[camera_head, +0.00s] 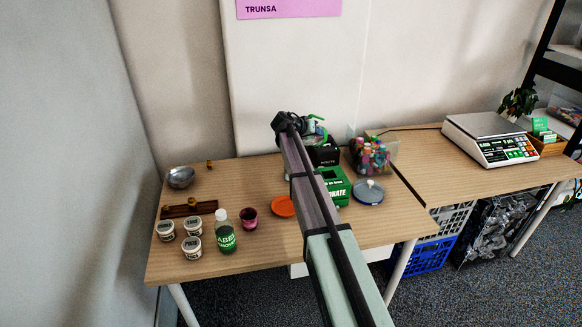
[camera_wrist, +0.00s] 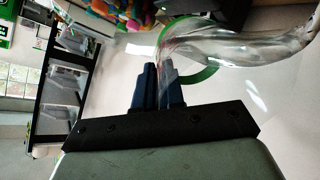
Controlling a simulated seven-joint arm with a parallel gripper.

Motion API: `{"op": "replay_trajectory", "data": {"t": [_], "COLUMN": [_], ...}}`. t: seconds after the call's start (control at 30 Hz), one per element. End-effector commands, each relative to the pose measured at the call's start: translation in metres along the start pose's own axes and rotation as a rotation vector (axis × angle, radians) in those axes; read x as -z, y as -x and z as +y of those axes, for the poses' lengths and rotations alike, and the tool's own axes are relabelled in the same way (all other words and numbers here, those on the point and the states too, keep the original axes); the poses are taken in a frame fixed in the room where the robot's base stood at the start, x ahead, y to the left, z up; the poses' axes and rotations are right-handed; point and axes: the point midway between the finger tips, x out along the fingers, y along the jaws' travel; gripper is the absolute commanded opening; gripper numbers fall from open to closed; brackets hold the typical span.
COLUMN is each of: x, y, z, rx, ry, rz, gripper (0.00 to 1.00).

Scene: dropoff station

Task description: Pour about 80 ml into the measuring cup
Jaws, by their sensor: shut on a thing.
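My gripper (camera_wrist: 158,88) is shut on a clear vessel (camera_wrist: 235,48) with a green curved handle or band (camera_wrist: 203,76). The vessel spreads across the upper right of the wrist view and looks tilted; whether liquid is in it I cannot tell. In the head view my gripper (camera_head: 292,122) is above the back of the table, with green parts of the held vessel (camera_head: 317,118) just to its right. I cannot pick out a separate measuring cup; my arm hides part of the table.
The wooden table (camera_head: 240,262) holds a green box (camera_head: 333,187), a black box (camera_head: 326,156), a bin of coloured caps (camera_head: 371,157), a blue dish (camera_head: 367,197), an orange disc (camera_head: 284,206), a dark red cup (camera_head: 249,219), a green-labelled bottle (camera_head: 226,238), white jars (camera_head: 191,248) and a metal bowl (camera_head: 180,177).

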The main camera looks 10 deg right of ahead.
Motion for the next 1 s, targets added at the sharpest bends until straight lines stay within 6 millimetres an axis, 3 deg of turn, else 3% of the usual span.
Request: {"op": "replay_trajectory", "data": {"t": [0.33, 1.0], "x": [0.009, 0.01], "y": [-0.007, -0.019], "z": [0.005, 0.008], "rx": [0.129, 0.267], "ry": [-0.016, -0.029], "rz": [-0.179, -0.374], "gripper": [0.0, 0.0]}}
